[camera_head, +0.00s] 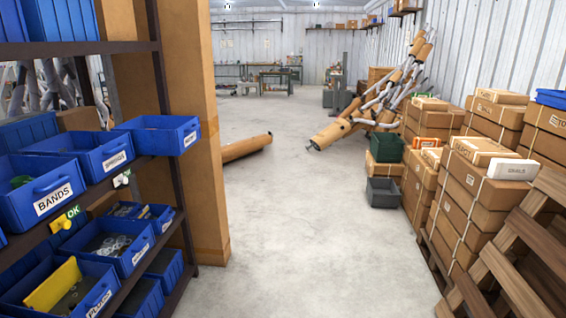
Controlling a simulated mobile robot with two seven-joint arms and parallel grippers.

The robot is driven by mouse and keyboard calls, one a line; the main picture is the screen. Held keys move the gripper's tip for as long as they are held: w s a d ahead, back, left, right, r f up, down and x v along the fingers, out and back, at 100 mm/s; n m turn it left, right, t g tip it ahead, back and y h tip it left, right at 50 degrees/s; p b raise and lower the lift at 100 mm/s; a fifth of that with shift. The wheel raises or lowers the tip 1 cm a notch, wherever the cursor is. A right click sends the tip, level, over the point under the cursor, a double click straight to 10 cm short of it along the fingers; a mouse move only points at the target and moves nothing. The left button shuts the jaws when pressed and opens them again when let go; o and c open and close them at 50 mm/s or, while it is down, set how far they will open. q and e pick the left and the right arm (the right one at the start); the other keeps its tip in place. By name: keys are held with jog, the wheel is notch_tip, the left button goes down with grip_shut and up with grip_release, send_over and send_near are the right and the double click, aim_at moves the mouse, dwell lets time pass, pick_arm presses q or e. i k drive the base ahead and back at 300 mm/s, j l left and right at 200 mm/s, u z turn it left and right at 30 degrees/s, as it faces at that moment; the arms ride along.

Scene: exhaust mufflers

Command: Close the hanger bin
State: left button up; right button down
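Blue bins sit on the dark shelf rack at the left. One blue bin (157,142) at the right end of the upper row sticks out past the rack post; its label is too small to read. The bin beside it (92,165) has a label that seems to read SPRINGS, and the nearest large one (35,205) reads BANDS. I cannot read HANGER on any bin, so I cannot tell for sure which is the hanger bin. Neither of my grippers is in view.
Lower bins (110,245) hold rings and a yellow piece. A cardboard-coloured pillar (190,60) stands behind the rack. Strapped boxes (470,195) and a wooden pallet (525,265) line the right. Mufflers (330,134) lie further back. The concrete floor (300,230) between is clear.

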aim_at(173, 136)
jog(key=i+u, duration=0.3)
jog(key=i, duration=0.35)
jog(key=i+l+u, duration=0.15)
jog(key=i+u, duration=0.15)
jog(key=i, duration=0.3)
jog(key=i+j+u, duration=0.1)
jog(key=i, duration=0.55)
jog(key=i+j+u, duration=0.1)
jog(key=i, duration=0.55)
jog(key=i+j+z, duration=0.2)
jog(key=i+j, duration=0.35)
